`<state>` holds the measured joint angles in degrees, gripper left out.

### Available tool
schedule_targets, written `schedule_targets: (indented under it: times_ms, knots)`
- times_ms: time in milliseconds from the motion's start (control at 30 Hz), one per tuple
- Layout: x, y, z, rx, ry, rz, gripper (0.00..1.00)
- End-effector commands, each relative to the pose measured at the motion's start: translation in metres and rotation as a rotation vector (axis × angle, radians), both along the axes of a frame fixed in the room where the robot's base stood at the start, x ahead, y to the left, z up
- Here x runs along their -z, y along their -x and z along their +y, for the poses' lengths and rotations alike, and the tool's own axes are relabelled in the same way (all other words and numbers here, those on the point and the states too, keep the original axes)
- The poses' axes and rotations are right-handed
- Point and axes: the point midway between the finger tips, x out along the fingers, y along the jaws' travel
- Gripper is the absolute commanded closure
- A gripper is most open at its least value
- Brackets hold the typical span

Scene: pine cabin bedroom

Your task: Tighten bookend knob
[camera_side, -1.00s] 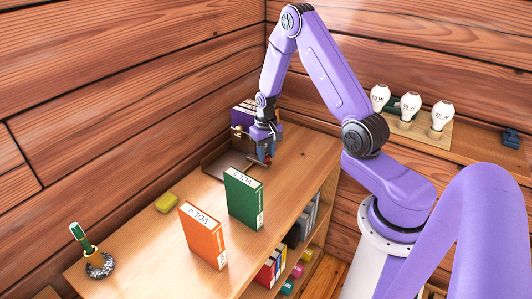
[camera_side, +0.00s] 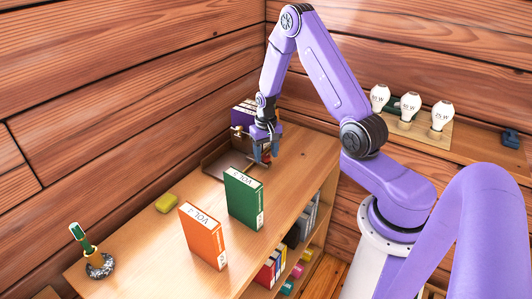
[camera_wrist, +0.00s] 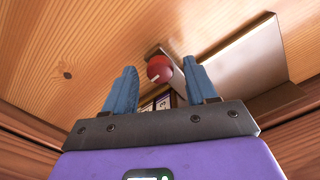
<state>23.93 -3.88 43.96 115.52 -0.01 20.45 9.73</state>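The red bookend knob (camera_wrist: 159,69) shows in the wrist view, round with a pale mark on it. It sits between the tips of my gripper's two blue fingers (camera_wrist: 161,78), with a visible gap on each side. My gripper is open and points down. The grey metal bookend (camera_wrist: 235,65) shows beside the right finger. In the side view, my gripper (camera_side: 264,157) is low over the far part of the shelf top, at the bookend plate (camera_side: 225,164). The knob is mostly hidden by the fingers there.
A green book (camera_side: 243,198) and an orange book (camera_side: 202,236) stand upright nearer the camera. Purple books (camera_side: 241,116) stand behind my gripper. The shelf top (camera_side: 300,160) is clear right of my gripper.

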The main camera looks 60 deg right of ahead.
Motion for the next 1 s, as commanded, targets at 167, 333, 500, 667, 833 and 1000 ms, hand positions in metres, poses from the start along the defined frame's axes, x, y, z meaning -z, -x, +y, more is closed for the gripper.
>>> schedule_targets:
  times_ms: [167, 333, 500, 667, 833, 1000]
  knots:
    - [0.0, 0.0, 0.0, -0.001, 0.0, 0.001, 0.43]
    - [-0.008, -0.001, 0.0, -0.001, 0.001, -0.002, 0.43]
    - [-0.032, 0.0, 0.0, -0.001, 0.001, -0.004, 0.43]
    - [-0.061, -0.001, 0.0, -0.001, 0.001, -0.004, 0.43]
    - [-0.095, -0.001, 0.0, -0.001, 0.002, -0.006, 0.43]
    - [-0.13, -0.001, 0.0, 0.0, 0.002, -0.006, 0.43]
